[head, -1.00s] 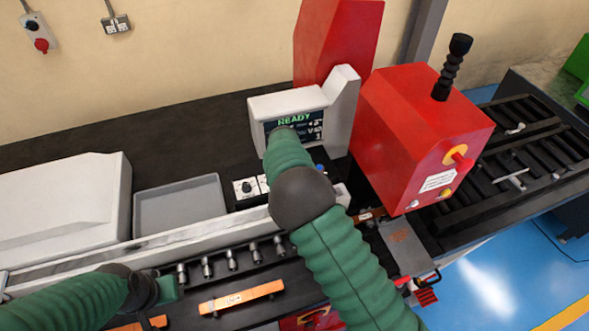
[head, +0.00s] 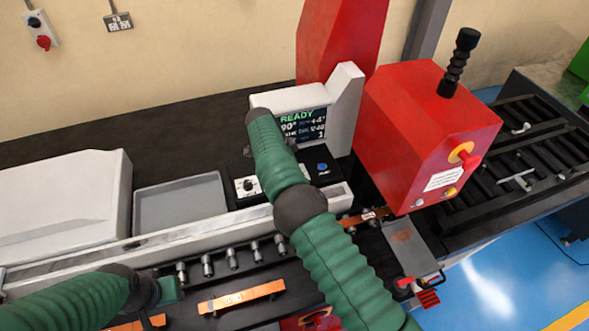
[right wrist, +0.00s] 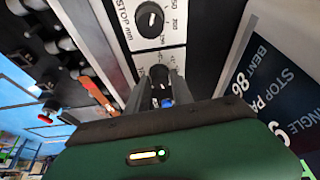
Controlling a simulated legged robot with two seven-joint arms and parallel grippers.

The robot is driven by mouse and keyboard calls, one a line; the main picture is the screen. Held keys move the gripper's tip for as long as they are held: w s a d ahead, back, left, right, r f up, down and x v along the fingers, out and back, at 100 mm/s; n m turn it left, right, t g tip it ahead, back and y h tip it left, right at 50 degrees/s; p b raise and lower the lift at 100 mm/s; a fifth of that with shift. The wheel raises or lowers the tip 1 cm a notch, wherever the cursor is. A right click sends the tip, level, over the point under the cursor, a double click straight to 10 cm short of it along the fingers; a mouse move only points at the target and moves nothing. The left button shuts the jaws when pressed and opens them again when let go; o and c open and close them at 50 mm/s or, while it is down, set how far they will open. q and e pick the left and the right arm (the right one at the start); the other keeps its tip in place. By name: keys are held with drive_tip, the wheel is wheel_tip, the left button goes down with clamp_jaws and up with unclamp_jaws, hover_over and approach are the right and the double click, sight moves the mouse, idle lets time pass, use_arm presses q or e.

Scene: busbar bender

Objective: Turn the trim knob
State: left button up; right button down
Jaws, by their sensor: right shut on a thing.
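The trim knob is mostly hidden between the fingers of my right gripper (right wrist: 161,76), which is shut on it at a white control plate (right wrist: 148,60) in the right wrist view. In the head view my right arm (head: 275,160) covers that spot. A neighbouring dial marked STOP mm (right wrist: 150,19) is uncovered and also shows in the head view (head: 247,185). The screen (head: 303,124) reads READY, with 90° and smaller figures below. My left arm (head: 135,287) is at the lower left, above the roller row's left end; its fingers are hidden.
A blue button (head: 322,167) sits right of my right arm. A red machine head (head: 425,135) with a black lever (head: 458,62) stands at the right. A grey tray (head: 180,203) lies left of the dials. Orange bars (head: 241,297) lie in front.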

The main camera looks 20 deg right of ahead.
drive_tip(key=shift+w+m, duration=0.1)
drive_tip(key=shift+m, duration=0.5)
drive_tip(key=shift+m+g, duration=0.3)
drive_tip(key=c, duration=1.4)
unclamp_jaws()
drive_tip(key=shift+c, duration=0.2)
drive_tip(key=o, duration=0.3)
drive_tip(key=shift+w+f, duration=0.15)
